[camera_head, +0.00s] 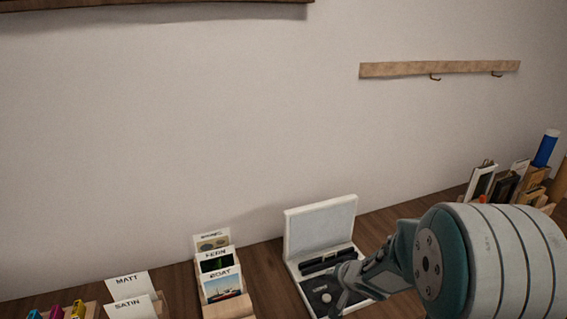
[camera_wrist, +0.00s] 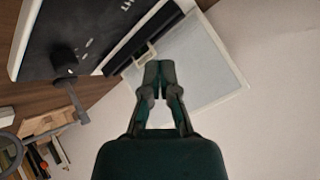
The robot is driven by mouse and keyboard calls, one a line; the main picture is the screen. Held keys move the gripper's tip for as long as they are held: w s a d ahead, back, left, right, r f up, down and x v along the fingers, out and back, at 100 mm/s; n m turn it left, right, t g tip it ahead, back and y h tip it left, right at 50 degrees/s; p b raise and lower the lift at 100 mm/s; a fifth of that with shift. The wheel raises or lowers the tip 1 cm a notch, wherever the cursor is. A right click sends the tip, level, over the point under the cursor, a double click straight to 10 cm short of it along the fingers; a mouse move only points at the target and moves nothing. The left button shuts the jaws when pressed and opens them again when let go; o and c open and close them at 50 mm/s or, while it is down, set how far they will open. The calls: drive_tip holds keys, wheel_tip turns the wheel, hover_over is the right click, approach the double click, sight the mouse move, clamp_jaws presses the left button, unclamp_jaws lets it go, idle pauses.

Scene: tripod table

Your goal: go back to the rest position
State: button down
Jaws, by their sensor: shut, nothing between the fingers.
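My gripper (camera_head: 343,285) is in front of an open white case (camera_head: 320,226) in the head view and hides part of it. In the wrist view my gripper (camera_wrist: 160,72) has its fingertips together with nothing between them. The case's lid (camera_wrist: 195,65) lies behind the fingers there, and its black insert (camera_wrist: 85,30) is at the upper left. The insert holds a dark bar-shaped item (camera_head: 325,262) and a small pale round piece (camera_head: 326,297). Whether the gripper touches the case cannot be told.
Card holders labelled FERN (camera_head: 217,260), BOAT (camera_head: 222,284), MATT (camera_head: 129,286) and SATIN (camera_head: 131,308) stand left of the case. A blue cylinder (camera_head: 546,147) and frames (camera_head: 480,182) stand at the right. A hook rail (camera_head: 440,68) is on the wall. Bare tabletop (camera_head: 268,280) shows beside the case.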

drive_tip(key=s+d+r+h, duration=0.2)
drive_tip(key=s+r+h, duration=0.15)
drive_tip(key=r, duration=0.35)
drive_tip(key=s+d+r+h, duration=0.2)
drive_tip(key=s+d+r, duration=0.15)
drive_tip(key=r, duration=0.35)
drive_tip(key=s+a+r+n+g+y, duration=0.1)
drive_tip(key=s+a+r+n, duration=0.1)
drive_tip(key=s, duration=0.8)
drive_tip(key=s+a+r+n+g+y, duration=0.1)
drive_tip(key=s+a, duration=0.3)
drive_tip(key=s, duration=0.6)
drive_tip(key=shift+r+n+g, duration=0.5)
drive_tip(key=shift+r+n, duration=0.1)
